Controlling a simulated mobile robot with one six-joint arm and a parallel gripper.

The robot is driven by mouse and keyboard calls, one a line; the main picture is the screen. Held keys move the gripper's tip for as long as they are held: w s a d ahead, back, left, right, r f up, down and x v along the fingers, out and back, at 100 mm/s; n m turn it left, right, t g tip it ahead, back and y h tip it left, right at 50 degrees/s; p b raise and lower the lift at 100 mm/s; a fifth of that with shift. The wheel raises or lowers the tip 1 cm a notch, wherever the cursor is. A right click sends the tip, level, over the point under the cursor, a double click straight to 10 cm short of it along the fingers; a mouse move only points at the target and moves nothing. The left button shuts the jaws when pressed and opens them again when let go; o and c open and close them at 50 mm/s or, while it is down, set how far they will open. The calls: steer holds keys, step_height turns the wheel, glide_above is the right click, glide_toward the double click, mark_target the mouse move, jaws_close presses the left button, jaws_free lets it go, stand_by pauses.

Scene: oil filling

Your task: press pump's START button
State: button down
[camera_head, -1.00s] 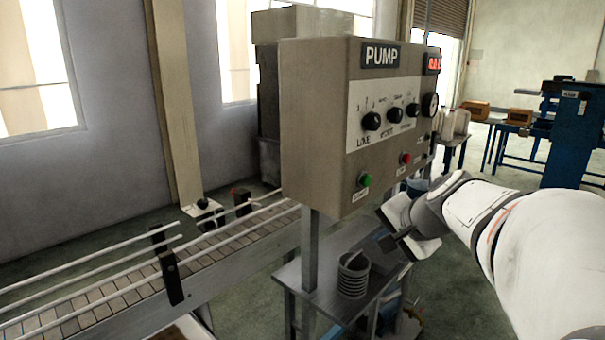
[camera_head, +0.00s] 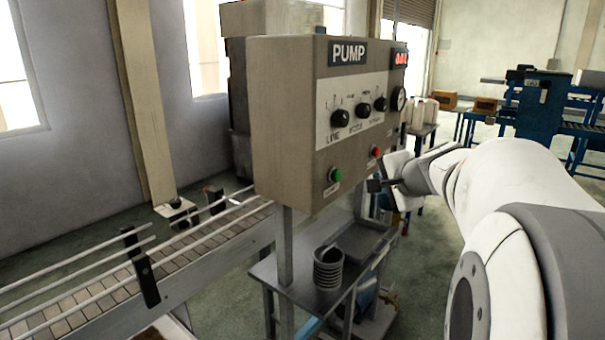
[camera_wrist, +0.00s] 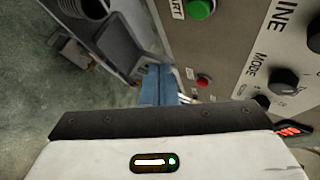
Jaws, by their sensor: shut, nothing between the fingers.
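The pump panel (camera_head: 258,130) is a beige box with a PUMP sign, knobs and a gauge. Its green button (camera_head: 335,174) is low on the front face, and a red button (camera_head: 376,152) sits to its right. In the wrist view the green button (camera_wrist: 201,8) is at the top edge beside a label partly reading "ART", with the red button (camera_wrist: 203,81) lower down. My gripper (camera_head: 374,185) is shut and empty, in front of the panel's lower edge, right of the green button and below the red one. I see no contact with either button.
A conveyor (camera_head: 200,250) with rails runs at the left. Blue equipment (camera_head: 540,105) stands at the back right.

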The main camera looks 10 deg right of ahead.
mark_target(337, 176)
steer(key=w+a+p, duration=0.1)
steer(key=w+a, duration=0.3)
steer(key=w, duration=0.1)
steer(key=shift+w+p, duration=0.15)
steer(key=shift+p, duration=0.2)
stand_by(0.6)
steer(key=shift+a, duration=0.1)
stand_by(1.1)
steer(key=shift+w+a, duration=0.2)
steer(key=shift+w, duration=0.1)
steer(key=shift+w+a, duration=0.4)
stand_by(0.9)
stand_by(0.3)
steer(key=shift+s+d+b, duration=0.45)
steer(key=shift+s+d, duration=0.15)
steer(key=shift+s, duration=0.15)
